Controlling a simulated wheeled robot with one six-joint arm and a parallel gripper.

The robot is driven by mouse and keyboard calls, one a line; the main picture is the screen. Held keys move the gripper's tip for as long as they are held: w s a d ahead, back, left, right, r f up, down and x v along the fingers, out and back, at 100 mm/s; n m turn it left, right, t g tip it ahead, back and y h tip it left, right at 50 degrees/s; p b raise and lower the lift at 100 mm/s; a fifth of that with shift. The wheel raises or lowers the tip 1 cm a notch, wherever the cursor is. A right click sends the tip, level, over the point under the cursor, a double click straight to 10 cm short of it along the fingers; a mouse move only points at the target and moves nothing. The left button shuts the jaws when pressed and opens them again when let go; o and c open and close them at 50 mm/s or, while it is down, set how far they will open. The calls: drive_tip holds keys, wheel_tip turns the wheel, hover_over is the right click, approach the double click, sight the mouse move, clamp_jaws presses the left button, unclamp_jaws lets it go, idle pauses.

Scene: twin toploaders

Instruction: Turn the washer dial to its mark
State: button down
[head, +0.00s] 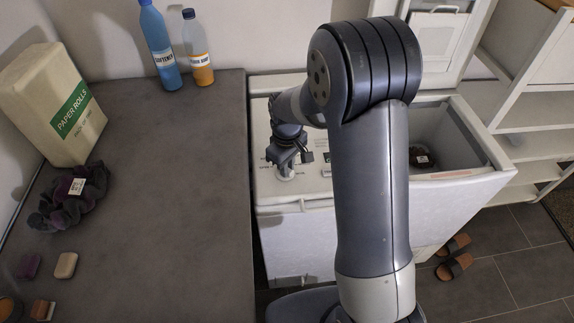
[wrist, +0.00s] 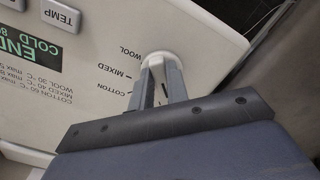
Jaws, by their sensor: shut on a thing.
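The washer dial (wrist: 157,57) is a white round knob on the washer's pale control panel (wrist: 100,40). In the wrist view its rounded top edge shows beyond my fingertips, and the rest of it is hidden by them. My gripper (wrist: 160,85) is shut on the dial, one finger on each side. Printed marks WOOL, MIXED and COTTON run along the dial's left side. Which mark the dial points to cannot be told. In the head view my gripper (head: 284,162) reaches down over the dial (head: 285,175) at the washer's left front.
A green-lit display (wrist: 45,45) reads END and COLD; a TEMP button (wrist: 60,15) is beside it. An open tub with a dark item (head: 422,158) lies right of my arm. A counter (head: 180,180) on the left holds bottles (head: 160,50), paper rolls (head: 55,105) and dark cloth (head: 75,195).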

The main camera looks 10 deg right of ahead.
drive_tip(key=m+b, duration=0.1)
drive_tip(key=m, duration=0.3)
drive_tip(key=shift+s+a+m+b, duration=0.1)
drive_tip(key=shift+m+b, duration=0.2)
drive_tip(key=shift+a+m+b, duration=0.15)
drive_tip(key=shift+m+b, duration=0.25)
drive_tip(key=shift+m, duration=1.5)
drive_tip(key=c, duration=1.4)
unclamp_jaws()
drive_tip(key=shift+r, duration=0.1)
wheel_tip(320, 180, up, 11)
drive_tip(key=shift+f+b, duration=0.15)
drive_tip(key=shift+b, duration=0.2)
